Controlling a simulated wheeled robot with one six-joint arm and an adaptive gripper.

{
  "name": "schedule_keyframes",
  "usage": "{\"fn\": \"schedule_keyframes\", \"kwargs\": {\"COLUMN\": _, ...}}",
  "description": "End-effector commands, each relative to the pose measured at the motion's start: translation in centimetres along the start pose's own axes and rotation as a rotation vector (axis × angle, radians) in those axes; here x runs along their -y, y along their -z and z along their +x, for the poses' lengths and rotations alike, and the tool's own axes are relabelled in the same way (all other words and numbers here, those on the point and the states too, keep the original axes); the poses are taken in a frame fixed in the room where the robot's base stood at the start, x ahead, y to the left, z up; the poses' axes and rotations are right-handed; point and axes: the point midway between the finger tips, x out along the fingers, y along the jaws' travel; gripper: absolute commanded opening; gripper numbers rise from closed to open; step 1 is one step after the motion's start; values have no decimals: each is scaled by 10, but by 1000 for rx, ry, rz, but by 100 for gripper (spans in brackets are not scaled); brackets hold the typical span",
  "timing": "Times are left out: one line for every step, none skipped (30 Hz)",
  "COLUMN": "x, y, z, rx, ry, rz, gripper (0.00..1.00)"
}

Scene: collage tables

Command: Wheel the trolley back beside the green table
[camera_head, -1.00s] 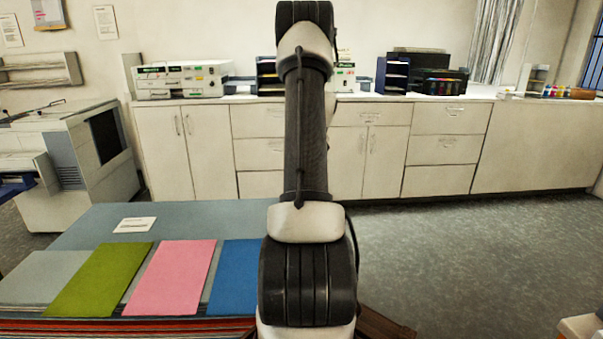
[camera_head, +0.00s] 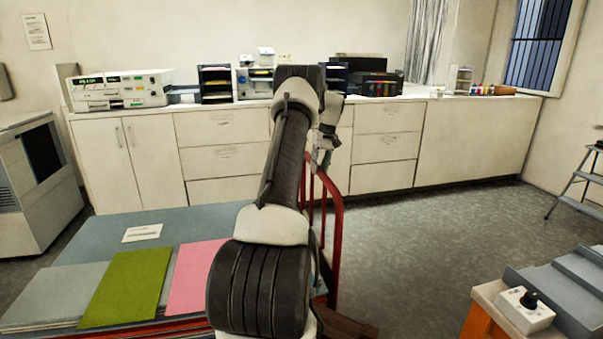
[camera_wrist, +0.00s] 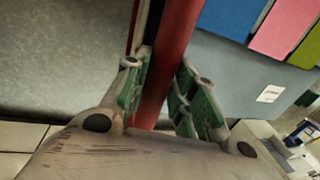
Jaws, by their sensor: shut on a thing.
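The trolley shows by its red tubular handle (camera_head: 338,225), which stands upright just right of the blue-grey table. The rest of it is mostly hidden behind my arm; a brown wooden piece (camera_head: 345,325) low down may be its deck. My gripper (camera_head: 328,140) is at the top of the handle. In the wrist view my gripper (camera_wrist: 162,85) is shut on the red bar (camera_wrist: 172,60), with a green-padded finger on either side. I cannot make out a table with a green top in these frames.
The blue-grey table (camera_head: 90,240) at left bears green, pink and grey sheets. An orange-sided bench (camera_head: 480,322) with a control box (camera_head: 525,312) stands at the right front. A step stool (camera_head: 575,185) is far right. Grey floor (camera_head: 430,230) between is clear, up to the white cabinets (camera_head: 470,140).

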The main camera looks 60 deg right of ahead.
Motion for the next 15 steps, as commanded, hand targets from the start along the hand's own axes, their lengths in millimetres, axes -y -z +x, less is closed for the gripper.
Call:
{"fn": "schedule_keyframes", "kwargs": {"x": -8, "y": 2, "z": 0, "rx": 3, "ry": 8, "rz": 4, "gripper": 0}}
{"fn": "schedule_keyframes", "kwargs": {"x": -13, "y": 3, "z": 0, "rx": 5, "ry": 10, "rz": 4, "gripper": 0}}
{"fn": "schedule_keyframes", "kwargs": {"x": -19, "y": 4, "z": -2, "rx": 5, "ry": 11, "rz": 4, "gripper": 0}}
{"fn": "schedule_keyframes", "kwargs": {"x": -24, "y": 4, "z": -2, "rx": 6, "ry": 13, "rz": 3, "gripper": 0}}
{"fn": "schedule_keyframes", "kwargs": {"x": -28, "y": 5, "z": -3, "rx": 6, "ry": 14, "rz": 3, "gripper": 0}}
{"fn": "schedule_keyframes", "kwargs": {"x": -33, "y": 6, "z": -4, "rx": 7, "ry": 16, "rz": 1, "gripper": 0}}
{"fn": "schedule_keyframes", "kwargs": {"x": -37, "y": 6, "z": -4, "rx": 8, "ry": 17, "rz": 1, "gripper": 0}}
{"fn": "schedule_keyframes", "kwargs": {"x": -40, "y": 6, "z": -5, "rx": 7, "ry": 18, "rz": 1, "gripper": 0}}
{"fn": "schedule_keyframes", "kwargs": {"x": -44, "y": 6, "z": -6, "rx": 8, "ry": 19, "rz": 0, "gripper": 0}}
{"fn": "schedule_keyframes", "kwargs": {"x": -47, "y": 7, "z": -6, "rx": 8, "ry": 20, "rz": 0, "gripper": 0}}
{"fn": "schedule_keyframes", "kwargs": {"x": -50, "y": 7, "z": -6, "rx": 8, "ry": 20, "rz": -1, "gripper": 0}}
{"fn": "schedule_keyframes", "kwargs": {"x": -52, "y": 7, "z": -8, "rx": 8, "ry": 20, "rz": -1, "gripper": 0}}
{"fn": "schedule_keyframes", "kwargs": {"x": -54, "y": 7, "z": -8, "rx": 9, "ry": 20, "rz": -2, "gripper": 0}}
{"fn": "schedule_keyframes", "kwargs": {"x": -56, "y": 7, "z": -8, "rx": 9, "ry": 20, "rz": -2, "gripper": 0}}
{"fn": "schedule_keyframes", "kwargs": {"x": -59, "y": 7, "z": -9, "rx": 8, "ry": 19, "rz": -3, "gripper": 0}}
